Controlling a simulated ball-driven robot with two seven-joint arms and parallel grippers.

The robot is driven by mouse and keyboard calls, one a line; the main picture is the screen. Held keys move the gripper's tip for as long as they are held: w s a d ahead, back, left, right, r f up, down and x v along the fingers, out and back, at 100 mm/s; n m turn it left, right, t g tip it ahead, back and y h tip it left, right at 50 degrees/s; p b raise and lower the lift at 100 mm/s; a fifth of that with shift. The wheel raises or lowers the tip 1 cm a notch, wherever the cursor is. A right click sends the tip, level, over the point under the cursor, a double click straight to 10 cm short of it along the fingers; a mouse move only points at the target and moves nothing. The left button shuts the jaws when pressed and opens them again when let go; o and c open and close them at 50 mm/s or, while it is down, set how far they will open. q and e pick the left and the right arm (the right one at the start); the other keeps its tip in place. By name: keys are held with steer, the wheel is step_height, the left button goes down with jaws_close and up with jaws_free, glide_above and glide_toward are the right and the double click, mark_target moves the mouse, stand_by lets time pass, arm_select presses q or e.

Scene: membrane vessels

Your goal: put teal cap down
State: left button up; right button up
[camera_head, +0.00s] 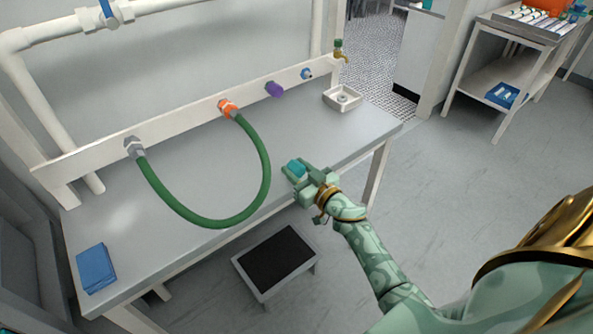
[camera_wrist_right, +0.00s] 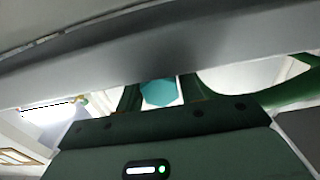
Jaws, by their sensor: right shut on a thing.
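The teal cap (camera_head: 297,169) is between the fingers of my right gripper (camera_head: 293,173), which is shut on it near the front right edge of the grey bench (camera_head: 330,140). In the right wrist view the teal cap (camera_wrist_right: 160,92) shows as a faceted piece between the two dark green fingers of the right gripper (camera_wrist_right: 160,97). I cannot tell from these views whether the cap touches the bench. My left gripper is not in view.
A green hose (camera_head: 266,172) loops over the bench between a grey fitting (camera_head: 134,148) and an orange fitting (camera_head: 228,107). A purple cap (camera_head: 274,89) is on the same white rail. A small basin (camera_head: 343,97) and blue cloth (camera_head: 96,268) are on the bench. A step stool (camera_head: 273,262) stands below.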

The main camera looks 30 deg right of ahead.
steer(key=shift+f, duration=0.4)
steer(key=o, duration=1.2)
steer(key=shift+r, duration=0.1)
